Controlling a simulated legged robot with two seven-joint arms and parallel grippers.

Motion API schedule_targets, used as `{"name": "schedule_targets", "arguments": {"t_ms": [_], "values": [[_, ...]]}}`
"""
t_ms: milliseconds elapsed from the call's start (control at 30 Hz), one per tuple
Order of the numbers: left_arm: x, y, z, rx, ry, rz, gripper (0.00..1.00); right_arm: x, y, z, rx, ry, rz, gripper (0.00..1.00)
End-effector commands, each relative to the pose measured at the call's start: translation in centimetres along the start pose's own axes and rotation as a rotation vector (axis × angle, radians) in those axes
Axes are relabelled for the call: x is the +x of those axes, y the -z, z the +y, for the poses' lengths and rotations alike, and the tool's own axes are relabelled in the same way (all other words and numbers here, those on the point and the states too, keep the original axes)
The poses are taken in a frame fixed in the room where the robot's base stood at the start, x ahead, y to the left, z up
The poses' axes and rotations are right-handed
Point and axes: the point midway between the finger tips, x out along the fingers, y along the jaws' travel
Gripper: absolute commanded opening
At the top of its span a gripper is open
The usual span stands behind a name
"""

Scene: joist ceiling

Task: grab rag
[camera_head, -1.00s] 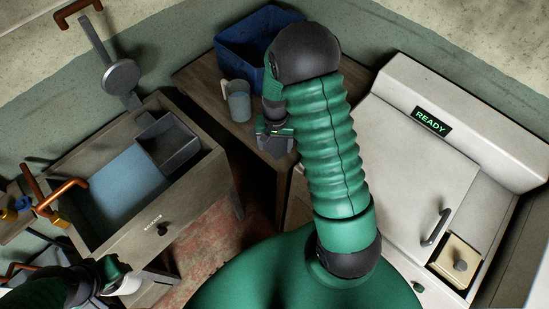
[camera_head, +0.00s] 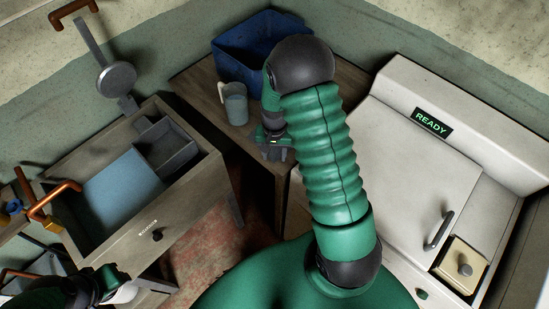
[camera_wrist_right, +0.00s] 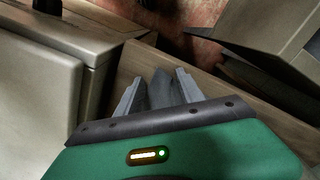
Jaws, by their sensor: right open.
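My right gripper (camera_head: 275,151) reaches down over the brown wooden table, mostly hidden by its own arm. In the right wrist view its two grey fingers (camera_wrist_right: 160,94) are apart. A dark grey piece (camera_wrist_right: 163,92) shows between them, with the wooden surface around it. It may be the rag, but I cannot tell for sure, nor whether the fingers touch it. No other clear rag shows. My left gripper (camera_head: 112,286) is at the lower left, dark and partly cut off, beside a white object (camera_head: 125,293). Its jaws are unclear.
A blue crate (camera_head: 232,62) and a grey mug (camera_head: 236,104) stand on the wooden table (camera_head: 200,85), close to my right arm. A white machine (camera_head: 410,165) reading READY stands right. A grey open-topped unit (camera_head: 195,185) with a light blue floor stands left.

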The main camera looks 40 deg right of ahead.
Motion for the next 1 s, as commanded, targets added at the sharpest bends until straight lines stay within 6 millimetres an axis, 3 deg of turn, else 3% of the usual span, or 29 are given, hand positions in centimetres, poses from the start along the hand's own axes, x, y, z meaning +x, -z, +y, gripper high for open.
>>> {"name": "schedule_targets", "arguments": {"t_ms": [600,1000], "values": [[0.05,-0.01,0.0,0.0,0.0,0.0,0.36,0.21,-0.15,0.21,0.002,-0.004,-0.005,0.01],[-0.2,0.04,0.0,0.0,0.0,0.0,0.36,-0.08,-0.14,0.2,0.002,-0.004,-0.005,0.0]]}}
